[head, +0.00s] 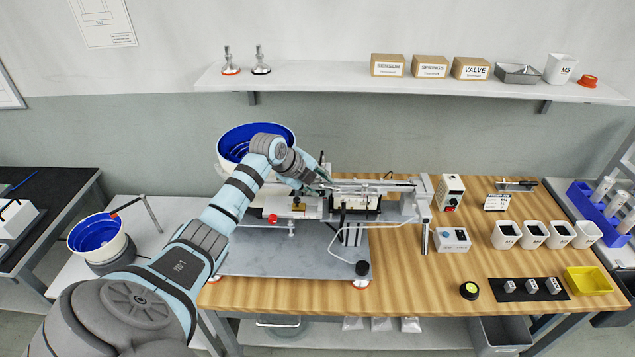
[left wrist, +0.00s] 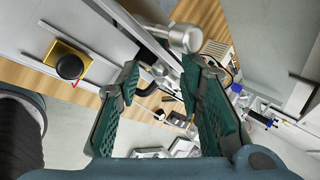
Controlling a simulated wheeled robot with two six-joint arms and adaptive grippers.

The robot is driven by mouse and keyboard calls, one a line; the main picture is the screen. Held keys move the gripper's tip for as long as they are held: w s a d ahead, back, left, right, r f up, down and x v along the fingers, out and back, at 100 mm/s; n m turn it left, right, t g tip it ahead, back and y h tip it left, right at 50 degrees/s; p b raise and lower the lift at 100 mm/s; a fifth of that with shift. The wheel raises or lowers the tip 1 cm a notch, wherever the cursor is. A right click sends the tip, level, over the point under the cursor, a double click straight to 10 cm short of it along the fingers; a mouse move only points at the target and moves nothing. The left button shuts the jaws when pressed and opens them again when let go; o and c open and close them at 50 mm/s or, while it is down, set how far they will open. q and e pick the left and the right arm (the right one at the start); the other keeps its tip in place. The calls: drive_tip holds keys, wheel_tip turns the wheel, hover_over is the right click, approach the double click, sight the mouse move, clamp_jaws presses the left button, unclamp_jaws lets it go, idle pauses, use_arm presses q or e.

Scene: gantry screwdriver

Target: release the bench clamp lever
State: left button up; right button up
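My left gripper (head: 322,180) is over the silver gantry fixture (head: 375,185) on the wooden bench, partly hidden by my own arm. In the left wrist view the gripper (left wrist: 160,78) has its two green fingers wide apart, with nothing clasped between them. A silver rod with a round metal end (left wrist: 185,38) lies beyond the fingertips. A black knob on a gold block (left wrist: 70,65) is left of the fingers. I cannot tell which part is the clamp lever. My right gripper is not in view.
A blue-lined bowl (head: 255,140) stands behind my left arm. The bench front right of the fixture has clear wood.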

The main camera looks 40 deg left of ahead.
use_arm(q)
drive_tip(key=shift+f, duration=0.1)
clamp_jaws()
idle(0.3)
drive_tip(key=n+y, duration=0.1)
drive_tip(key=d+n+y, duration=0.1)
drive_tip(key=n, duration=0.1)
drive_tip(key=shift+s+d, duration=0.2)
drive_tip(key=shift+s, duration=0.15)
drive_tip(key=shift+w+d+n+g+y, duration=0.1)
drive_tip(key=shift+d+n+g+y, duration=0.9)
drive_tip(key=shift+n, duration=1.15)
drive_tip(key=shift+w+d+n+g+y, duration=0.1)
drive_tip(key=shift+d+n+g+y, duration=0.85)
drive_tip(key=shift+n, duration=1.25)
drive_tip(key=shift+w+d+n+g+y, duration=0.1)
drive_tip(key=shift+d+n+g+y, duration=0.85)
drive_tip(key=shift+n, duration=1.2)
drive_tip(key=shift+a, duration=0.2)
